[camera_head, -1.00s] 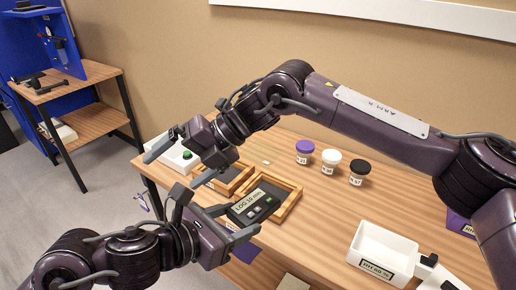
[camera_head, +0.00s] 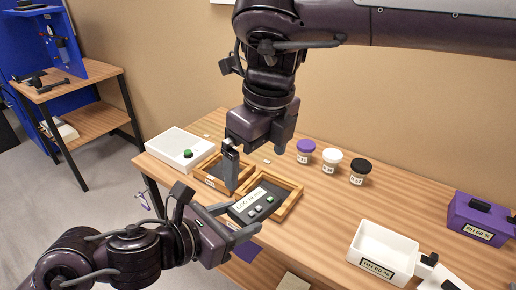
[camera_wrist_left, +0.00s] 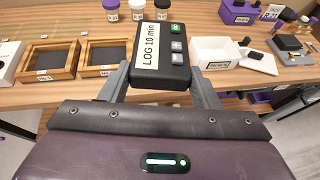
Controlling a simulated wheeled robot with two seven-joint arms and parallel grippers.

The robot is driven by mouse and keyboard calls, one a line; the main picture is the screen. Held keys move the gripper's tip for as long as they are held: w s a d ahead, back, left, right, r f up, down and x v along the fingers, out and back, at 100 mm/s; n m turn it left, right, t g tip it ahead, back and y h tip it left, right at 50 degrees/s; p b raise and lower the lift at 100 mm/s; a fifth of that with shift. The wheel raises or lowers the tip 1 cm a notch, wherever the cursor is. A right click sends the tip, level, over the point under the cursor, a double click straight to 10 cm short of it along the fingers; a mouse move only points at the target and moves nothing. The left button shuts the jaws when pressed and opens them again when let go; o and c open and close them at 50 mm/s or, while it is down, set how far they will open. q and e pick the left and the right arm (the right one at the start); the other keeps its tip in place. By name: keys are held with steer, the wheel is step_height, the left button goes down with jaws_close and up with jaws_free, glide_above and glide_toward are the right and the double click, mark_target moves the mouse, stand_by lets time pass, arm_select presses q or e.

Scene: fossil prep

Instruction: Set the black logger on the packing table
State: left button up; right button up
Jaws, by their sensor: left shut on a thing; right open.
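The black logger (camera_head: 264,204), a flat box with a "LOG 10 min" label and small buttons, is in my left gripper (camera_head: 232,219). In the left wrist view the logger (camera_wrist_left: 161,52) sits between the two fingers (camera_wrist_left: 161,82), with its label and buttons showing. In the head view it overlaps the front of a wooden tray near the table's front edge; its height above the table is hard to tell. My right gripper (camera_head: 256,153) is open and empty, pointing down over the trays. Which table is the packing table is not marked; the wooden table (camera_head: 318,222) lies below both grippers.
Two wooden trays (camera_head: 292,205) with dark beds stand near the logger. A white box with a green button (camera_head: 178,146) is to their left. Jars (camera_head: 332,162) stand behind; a white bin (camera_head: 385,250) and purple bin (camera_head: 482,218) are right. A side table (camera_head: 88,92) stands far left.

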mark_target(251, 201)
steer(key=f, duration=0.3)
steer(key=a+f, duration=0.1)
steer(key=f, duration=0.3)
steer(key=w+f, duration=0.1)
steer(key=f, duration=0.2)
steer(key=shift+a+f, duration=0.15)
steer(key=shift+c, duration=0.3)
steer(key=c, duration=0.7)
arm_select(q)
steer(key=o, duration=1.1)
arm_select(e)
steer(key=shift+c, duration=0.9)
